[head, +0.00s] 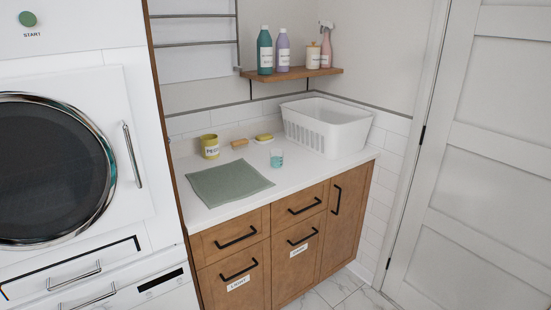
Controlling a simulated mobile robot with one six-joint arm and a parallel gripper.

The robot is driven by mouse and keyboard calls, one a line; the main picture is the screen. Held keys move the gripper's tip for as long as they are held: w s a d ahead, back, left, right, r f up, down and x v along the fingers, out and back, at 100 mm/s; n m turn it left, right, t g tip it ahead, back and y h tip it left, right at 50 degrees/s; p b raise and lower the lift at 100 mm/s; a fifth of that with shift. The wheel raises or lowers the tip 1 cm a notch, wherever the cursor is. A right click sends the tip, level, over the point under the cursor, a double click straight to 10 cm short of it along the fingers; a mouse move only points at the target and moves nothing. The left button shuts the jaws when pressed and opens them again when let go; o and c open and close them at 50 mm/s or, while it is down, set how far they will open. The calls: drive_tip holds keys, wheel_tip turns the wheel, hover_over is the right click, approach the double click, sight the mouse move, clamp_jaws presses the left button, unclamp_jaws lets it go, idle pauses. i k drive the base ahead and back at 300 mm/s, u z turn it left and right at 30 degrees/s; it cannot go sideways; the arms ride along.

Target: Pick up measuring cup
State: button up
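A small clear cup with blue-green on its lower part, which looks like the measuring cup (277,158), stands upright on the white countertop (300,172). It is right of the green mat and in front of the white basket. Nothing touches it that I can see. My gripper is not in the head view.
Near the cup are a green mat (229,181), a yellow mug (210,147), a brush (240,143), a yellow sponge (264,137) and a white basket (326,125). Bottles stand on a wooden shelf (308,75) above. The counter's front right is clear. A washer (60,170) stands left.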

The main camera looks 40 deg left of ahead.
sight(277, 159)
drive_tip(key=i, duration=0.65)
drive_tip(key=z, duration=1)
drive_tip(key=k, duration=0.1)
drive_tip(key=u, duration=2.15)
drive_tip(key=k, duration=0.2)
drive_tip(key=u, duration=2.25)
drive_tip(key=i, duration=0.25)
